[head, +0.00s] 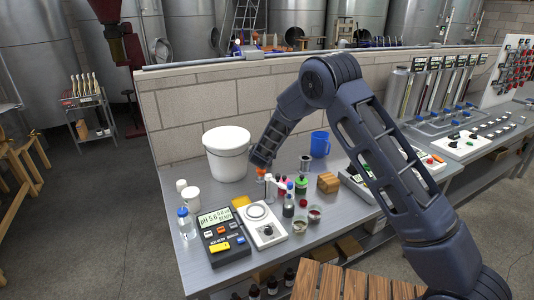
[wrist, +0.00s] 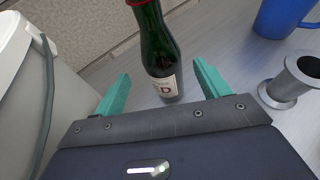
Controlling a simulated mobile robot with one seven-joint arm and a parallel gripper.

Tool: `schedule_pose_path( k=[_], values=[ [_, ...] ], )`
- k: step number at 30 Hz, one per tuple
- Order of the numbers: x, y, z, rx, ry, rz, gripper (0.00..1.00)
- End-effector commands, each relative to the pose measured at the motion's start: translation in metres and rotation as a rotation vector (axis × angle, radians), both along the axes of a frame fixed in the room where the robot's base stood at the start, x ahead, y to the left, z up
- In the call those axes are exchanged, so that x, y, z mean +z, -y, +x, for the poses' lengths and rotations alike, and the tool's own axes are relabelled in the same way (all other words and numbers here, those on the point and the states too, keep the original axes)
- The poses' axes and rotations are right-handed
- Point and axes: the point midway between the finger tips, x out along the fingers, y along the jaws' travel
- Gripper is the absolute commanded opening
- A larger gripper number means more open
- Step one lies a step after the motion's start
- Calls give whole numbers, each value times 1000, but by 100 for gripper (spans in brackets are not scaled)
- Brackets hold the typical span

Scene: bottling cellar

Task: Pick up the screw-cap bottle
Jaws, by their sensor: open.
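A dark green glass bottle (wrist: 158,45) with a red band at its top and a pale label stands on the grey worktop in the wrist view. Its top is cut off by the frame edge, so I cannot see its whole cap. My gripper (wrist: 162,72) is open, its two teal fingers to the left and right of the bottle's lower part, with nothing held. In the head view my gripper (head: 261,165) is low over the worktop, between the white bucket and the blue mug. The green bottle is not clearly visible there, apparently hidden by my arm.
The white bucket (head: 227,152) is close on the left. A blue mug (head: 320,144) and a metal spool-shaped piece (wrist: 291,82) are on the right. A block wall (head: 180,107) closes the back.

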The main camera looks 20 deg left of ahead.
Motion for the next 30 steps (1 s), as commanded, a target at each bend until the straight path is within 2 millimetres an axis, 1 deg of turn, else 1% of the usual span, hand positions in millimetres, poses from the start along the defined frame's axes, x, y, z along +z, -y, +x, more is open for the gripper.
schedule_pose_path(
  k=[5,12,15,18,24,26,30],
  values=[
    [-3,-1,10,-1,0,0,74],
    [-14,-6,40,-2,0,-1,74],
    [-17,-8,48,-1,1,1,74],
    [-18,-9,51,-1,0,1,74],
    [-18,-9,51,-1,0,1,74],
    [-18,-9,52,-1,0,1,65],
    [-18,-9,51,-1,0,1,37]
  ],
)
